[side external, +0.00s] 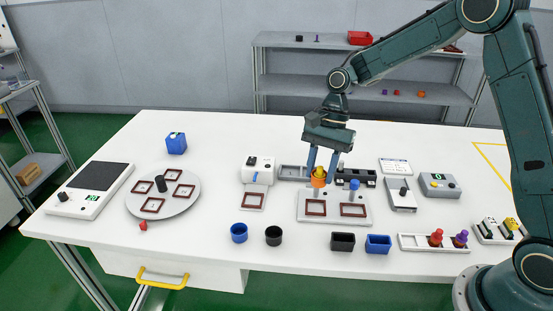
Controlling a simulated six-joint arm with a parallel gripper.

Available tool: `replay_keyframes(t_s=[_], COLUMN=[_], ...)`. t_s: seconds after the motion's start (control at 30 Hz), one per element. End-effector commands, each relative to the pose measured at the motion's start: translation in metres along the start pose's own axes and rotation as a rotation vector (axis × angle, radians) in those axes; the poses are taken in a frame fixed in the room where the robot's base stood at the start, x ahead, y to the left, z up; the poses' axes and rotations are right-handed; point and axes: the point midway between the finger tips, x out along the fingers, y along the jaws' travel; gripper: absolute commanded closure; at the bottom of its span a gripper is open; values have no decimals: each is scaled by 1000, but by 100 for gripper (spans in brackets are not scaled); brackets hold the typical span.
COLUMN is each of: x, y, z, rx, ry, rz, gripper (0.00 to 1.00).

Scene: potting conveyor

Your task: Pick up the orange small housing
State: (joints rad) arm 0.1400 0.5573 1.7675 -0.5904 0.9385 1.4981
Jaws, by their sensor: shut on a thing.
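The orange small housing (318,182) is between the fingertips of my gripper (320,175), which points down and is shut on it. A yellow part shows at its top, between the fingers. The housing is above the back left of a white plate (334,219) with two brown-framed square recesses. A small grey-blue piece shows just under it. I cannot tell whether the housing touches that piece or hangs clear of it.
A blue-topped post (354,185) stands close on the right. A white dispenser-like unit (257,170) is to the left, with a round grey turntable (185,213) beyond. Blue and black cups (239,233) stand in front. A rack with red and purple pieces (434,249) is front right.

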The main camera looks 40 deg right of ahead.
Motion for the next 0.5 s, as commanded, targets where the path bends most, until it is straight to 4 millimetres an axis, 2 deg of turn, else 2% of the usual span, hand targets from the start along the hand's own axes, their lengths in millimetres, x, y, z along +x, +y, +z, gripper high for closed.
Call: replay_keyframes(t_s=[0.03,0.23,0.4,0.5], x=[-13,-57,-83,-92], y=[-1,-1,0,-1], z=[4,22,33,38], rx=[-2,-3,-2,-1], ry=[3,3,2,-1], rz=[-6,-6,-4,-2], gripper=[86,86,87,87])
